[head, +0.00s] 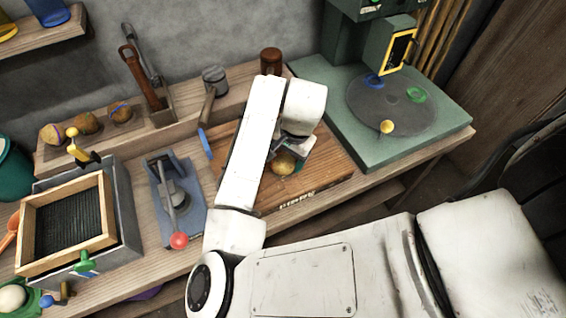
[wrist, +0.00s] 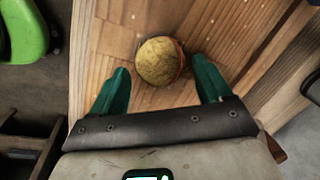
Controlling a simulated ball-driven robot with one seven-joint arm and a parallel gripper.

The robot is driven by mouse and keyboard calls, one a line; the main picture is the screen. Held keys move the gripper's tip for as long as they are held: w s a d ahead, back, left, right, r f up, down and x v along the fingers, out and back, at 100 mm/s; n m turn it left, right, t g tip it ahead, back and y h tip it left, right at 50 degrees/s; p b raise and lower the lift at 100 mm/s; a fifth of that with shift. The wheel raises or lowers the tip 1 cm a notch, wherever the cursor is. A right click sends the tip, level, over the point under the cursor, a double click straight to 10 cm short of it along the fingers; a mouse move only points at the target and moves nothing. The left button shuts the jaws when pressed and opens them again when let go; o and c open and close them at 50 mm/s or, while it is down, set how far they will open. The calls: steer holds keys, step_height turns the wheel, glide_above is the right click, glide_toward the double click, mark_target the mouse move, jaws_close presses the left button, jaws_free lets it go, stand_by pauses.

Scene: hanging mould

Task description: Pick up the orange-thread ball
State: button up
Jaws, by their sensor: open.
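A tan, rough ball (head: 284,162) sits on the wooden board (head: 325,165) below my gripper (head: 291,147). In the wrist view the same ball (wrist: 160,61) shows a thin orange-brown line along its right side, which looks like the orange thread. My gripper (wrist: 160,72) is open, with one green finger left of the ball and one right of it. The ball lies between and slightly beyond the fingertips, with gaps on both sides. In the head view my arm hides part of the board and most of the fingers.
Several similar balls (head: 85,123) rest on the raised back ledge at left. A blue-grey lever press (head: 177,200) and a wood-framed tray (head: 66,225) stand at left. A green machine with a round grey plate (head: 390,105) stands at right. A hammer (head: 206,122) leans behind the board.

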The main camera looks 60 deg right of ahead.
mark_target(285, 160)
steer(key=shift+w+f, duration=0.15)
steer(key=shift+f, duration=0.75)
steer(key=shift+w+f, duration=0.1)
steer(key=shift+f, duration=0.75)
steer(key=c, duration=0.9)
